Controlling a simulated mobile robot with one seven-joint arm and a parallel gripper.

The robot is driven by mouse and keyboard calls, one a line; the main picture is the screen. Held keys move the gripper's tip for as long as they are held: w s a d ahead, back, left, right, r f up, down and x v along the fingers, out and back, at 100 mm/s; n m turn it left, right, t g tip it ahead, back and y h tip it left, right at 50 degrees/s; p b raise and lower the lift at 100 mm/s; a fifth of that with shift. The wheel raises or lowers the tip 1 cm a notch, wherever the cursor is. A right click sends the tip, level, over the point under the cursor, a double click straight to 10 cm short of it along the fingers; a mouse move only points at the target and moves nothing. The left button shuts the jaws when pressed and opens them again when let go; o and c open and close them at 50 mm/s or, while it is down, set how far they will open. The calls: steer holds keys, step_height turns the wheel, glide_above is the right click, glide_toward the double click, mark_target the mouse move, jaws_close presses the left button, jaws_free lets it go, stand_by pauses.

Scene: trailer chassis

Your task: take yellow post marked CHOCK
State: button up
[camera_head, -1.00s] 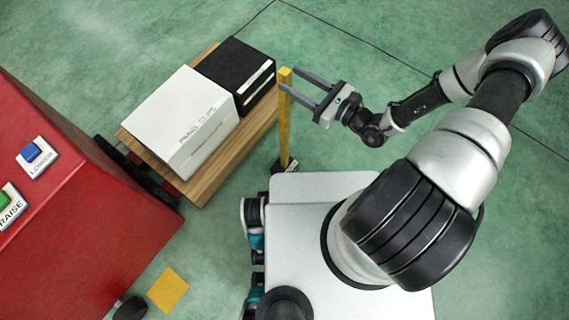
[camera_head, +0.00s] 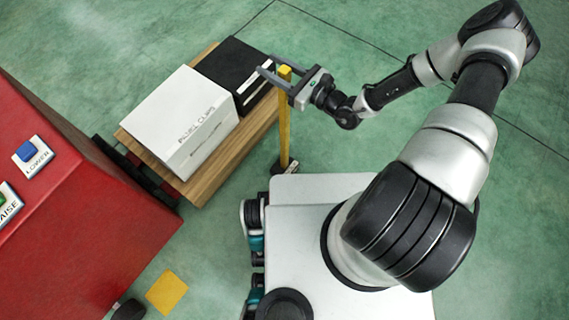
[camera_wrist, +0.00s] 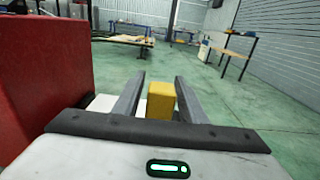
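The yellow post (camera_head: 284,125) stands upright on a small dark base (camera_head: 285,167) with a pale label whose text I cannot read. My gripper (camera_head: 268,67) is open near the top of the post, with one finger on either side of it in the head view. In the wrist view the yellow post top (camera_wrist: 160,100) shows between the two open fingers (camera_wrist: 158,88), with gaps visible. I cannot tell whether either finger touches it.
A wooden pallet (camera_head: 205,192) beside the post carries a white box (camera_head: 185,120) and a black box (camera_head: 236,68). A red cabinet (camera_head: 80,220) with LOWER and RAISE buttons stands at left. A yellow floor square (camera_head: 166,292) lies below.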

jaws_close()
stand_by(1.2)
